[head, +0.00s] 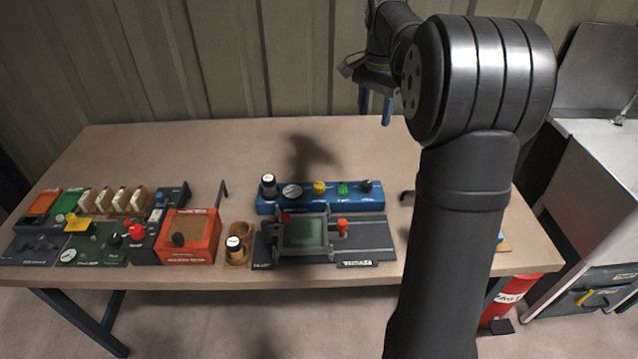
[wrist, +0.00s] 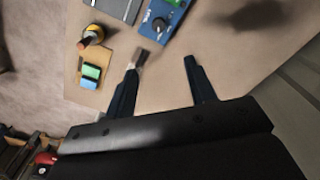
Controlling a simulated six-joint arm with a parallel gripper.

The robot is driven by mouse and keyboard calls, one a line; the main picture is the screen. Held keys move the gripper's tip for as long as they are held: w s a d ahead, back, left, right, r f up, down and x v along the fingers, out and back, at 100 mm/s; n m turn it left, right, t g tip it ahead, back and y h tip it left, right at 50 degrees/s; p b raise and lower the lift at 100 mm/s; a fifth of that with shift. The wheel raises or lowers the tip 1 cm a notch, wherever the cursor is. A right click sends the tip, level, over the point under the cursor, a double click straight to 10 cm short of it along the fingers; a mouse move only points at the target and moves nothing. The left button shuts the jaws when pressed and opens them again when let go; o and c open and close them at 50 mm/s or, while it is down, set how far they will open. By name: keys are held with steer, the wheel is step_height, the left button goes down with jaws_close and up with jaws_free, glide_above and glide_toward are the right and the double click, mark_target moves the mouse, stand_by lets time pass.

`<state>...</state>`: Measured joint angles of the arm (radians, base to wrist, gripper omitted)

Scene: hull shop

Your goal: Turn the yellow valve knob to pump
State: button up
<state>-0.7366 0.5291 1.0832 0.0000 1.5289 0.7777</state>
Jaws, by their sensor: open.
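A yellow knob (head: 319,187) sits on the blue panel (head: 300,205), in a row with other knobs. My gripper (head: 375,104) is open and empty, high above the back of the table, right of and behind the blue panel. In the wrist view my gripper (wrist: 161,68) has its fingers spread over bare table.
A grey panel (head: 365,235) with a framed green screen and orange handle stands before the blue panel. An orange box (head: 190,237) and several small control boxes fill the left. The table's back (head: 200,145) is clear. A corrugated wall (head: 230,60) stands behind.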

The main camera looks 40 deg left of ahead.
steer(key=s+a+f+n, duration=0.3)
steer(key=s+a+n, duration=0.15)
steer(key=n, duration=2.25)
glide_toward(319, 184)
step_height(319, 184, down, 9)
steer(key=shift+f, duration=0.15)
steer(key=shift+c, duration=0.2)
steer(key=c, duration=0.9)
